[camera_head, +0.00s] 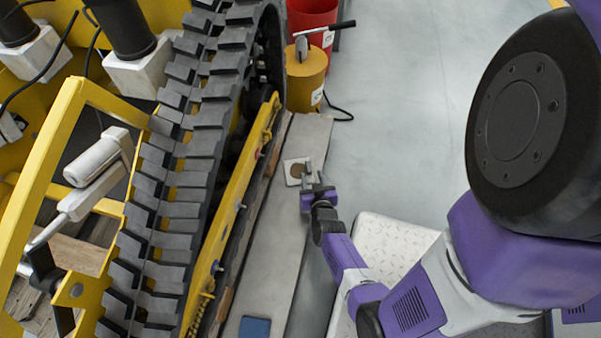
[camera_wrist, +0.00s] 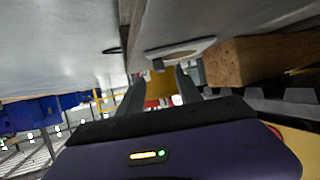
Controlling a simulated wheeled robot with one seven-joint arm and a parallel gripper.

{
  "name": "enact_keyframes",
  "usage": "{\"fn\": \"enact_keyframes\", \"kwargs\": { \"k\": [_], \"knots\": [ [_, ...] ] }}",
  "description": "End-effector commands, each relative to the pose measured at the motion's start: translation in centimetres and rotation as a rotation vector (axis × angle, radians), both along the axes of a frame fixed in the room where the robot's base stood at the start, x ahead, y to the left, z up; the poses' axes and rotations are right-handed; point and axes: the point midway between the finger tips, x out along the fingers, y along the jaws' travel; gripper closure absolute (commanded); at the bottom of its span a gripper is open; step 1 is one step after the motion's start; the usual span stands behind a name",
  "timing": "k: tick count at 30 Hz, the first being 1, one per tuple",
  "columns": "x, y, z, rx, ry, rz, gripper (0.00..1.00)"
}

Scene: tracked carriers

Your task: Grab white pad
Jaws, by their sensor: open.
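The white pad (camera_head: 290,164) is a small flat square with a round brown patch in its middle. It lies on the long grey beam (camera_head: 283,215) beside the track. My gripper (camera_head: 309,176) is at the pad's right edge in the head view, partly covering it. In the wrist view the pad (camera_wrist: 204,44) shows nearly edge-on, close beyond the fingertips. My gripper (camera_wrist: 160,76) is open there, with its two fingers apart and no pad between them. Whether a finger touches the pad cannot be told.
A black track (camera_head: 175,170) with a yellow side rail (camera_head: 235,205) runs along the left of the beam. A yellow canister (camera_head: 305,82) and a red bucket (camera_head: 312,16) stand at the far end. A blue pad (camera_head: 255,327) lies nearer.

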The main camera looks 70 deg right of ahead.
Motion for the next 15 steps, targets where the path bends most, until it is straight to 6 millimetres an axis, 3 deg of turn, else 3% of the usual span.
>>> {"fn": "enact_keyframes", "kwargs": {
  "k": [3,7,15],
  "knots": [
    [0.6,-1.4,-1.4,-0.001,0.0,-0.002,0.58],
    [1.3,-2.7,-1.9,-0.001,0.001,-0.003,0.58],
    [1.7,-3.3,-2.0,0.001,0.001,-0.001,0.58]
  ]
}}
